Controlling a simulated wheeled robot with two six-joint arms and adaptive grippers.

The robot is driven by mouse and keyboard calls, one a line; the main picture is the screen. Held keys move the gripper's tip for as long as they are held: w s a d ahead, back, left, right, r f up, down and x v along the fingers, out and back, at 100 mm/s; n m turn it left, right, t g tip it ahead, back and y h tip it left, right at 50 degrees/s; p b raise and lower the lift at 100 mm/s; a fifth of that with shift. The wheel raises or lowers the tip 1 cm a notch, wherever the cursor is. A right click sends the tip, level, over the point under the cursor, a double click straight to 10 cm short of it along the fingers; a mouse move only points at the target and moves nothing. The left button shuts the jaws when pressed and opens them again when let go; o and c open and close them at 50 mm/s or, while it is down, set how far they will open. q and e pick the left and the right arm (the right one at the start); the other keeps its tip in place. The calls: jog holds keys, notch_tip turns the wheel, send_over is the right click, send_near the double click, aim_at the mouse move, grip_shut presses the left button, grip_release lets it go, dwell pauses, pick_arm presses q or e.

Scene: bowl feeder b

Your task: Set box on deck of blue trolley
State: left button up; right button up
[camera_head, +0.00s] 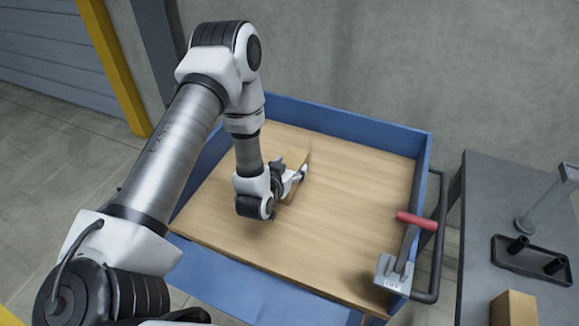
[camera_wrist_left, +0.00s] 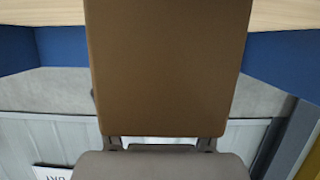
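The blue trolley has a light wooden deck (camera_head: 345,215) with blue walls (camera_head: 340,122) at the back and sides. My left gripper (camera_head: 298,175) is over the deck, left of its middle, shut on a brown cardboard box (camera_head: 297,158). In the left wrist view the box (camera_wrist_left: 168,70) fills the middle of the picture, with the finger parts at its lower edge. The box looks tilted in the head view. Whether it touches the deck cannot be told. My right gripper is not in view.
A dark lever with a red grip (camera_head: 416,220) stands at the trolley's right side. A grey table (camera_head: 500,190) at the right carries a black holder (camera_head: 530,260) and another cardboard box (camera_head: 514,308). The deck's right and front parts are clear. A yellow post (camera_head: 112,65) stands behind at the left.

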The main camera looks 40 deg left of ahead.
pick_arm(q)
jog(key=shift+o, duration=0.4)
jog(key=shift+r, duration=0.1)
jog(key=shift+s+r, duration=0.1)
jog(key=shift+r, duration=0.05)
jog(key=p+v, duration=0.3)
jog(key=v, duration=0.9)
